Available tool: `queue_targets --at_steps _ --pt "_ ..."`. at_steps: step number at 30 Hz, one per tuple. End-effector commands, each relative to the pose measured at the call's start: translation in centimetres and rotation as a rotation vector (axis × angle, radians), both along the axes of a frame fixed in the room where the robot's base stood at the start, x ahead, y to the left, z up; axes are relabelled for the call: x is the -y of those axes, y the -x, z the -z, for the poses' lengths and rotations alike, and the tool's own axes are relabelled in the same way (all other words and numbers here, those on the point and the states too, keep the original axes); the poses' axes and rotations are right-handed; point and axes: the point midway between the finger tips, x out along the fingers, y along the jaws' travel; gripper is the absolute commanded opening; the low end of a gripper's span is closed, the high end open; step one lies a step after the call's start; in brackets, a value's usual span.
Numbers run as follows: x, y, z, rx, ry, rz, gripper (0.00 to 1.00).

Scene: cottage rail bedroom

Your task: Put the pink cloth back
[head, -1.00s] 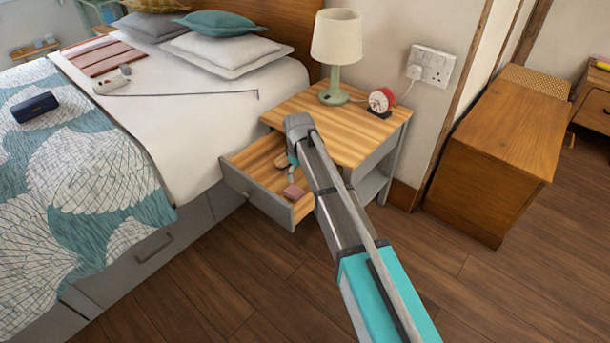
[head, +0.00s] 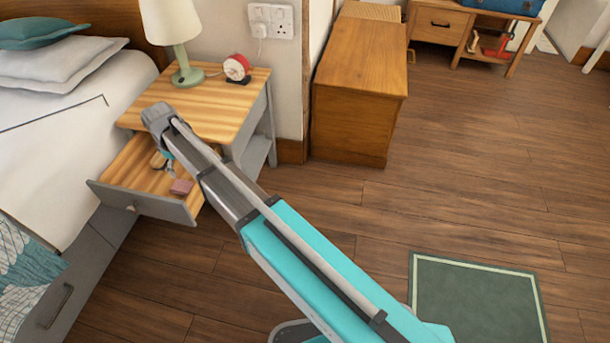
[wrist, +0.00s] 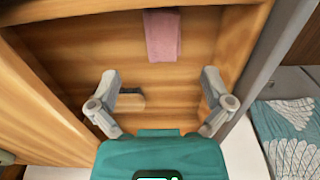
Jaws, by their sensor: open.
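The pink cloth (head: 181,187) lies folded in the open drawer (head: 150,205) of the nightstand, near the drawer's front. In the wrist view the pink cloth (wrist: 162,35) lies flat on the drawer's wooden floor, near the top edge of the picture. My gripper (wrist: 160,85) is open and empty above the drawer, with the cloth beyond its fingertips and apart from them. In the head view my arm hides most of the gripper.
A small wooden item (wrist: 128,102) lies in the drawer beside the left finger. A lamp (head: 187,70) and red clock (head: 236,68) stand on the nightstand top (head: 215,105). The bed (head: 50,160) is left, a wooden chest (head: 360,90) right. Floor at right is mostly clear.

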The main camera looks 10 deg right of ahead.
Motion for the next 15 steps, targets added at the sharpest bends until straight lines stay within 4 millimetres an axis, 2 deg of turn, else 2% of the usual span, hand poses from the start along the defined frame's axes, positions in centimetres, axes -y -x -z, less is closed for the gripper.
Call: queue_targets --at_steps 5,8,15 --pt "3.5 0.3 0.0 -0.001 0.001 0.07 1.0" --pt "6.9 0.5 0.0 0.0 0.001 0.142 1.0" --pt "17.1 2.3 -0.1 -0.001 0.002 0.38 1.0"
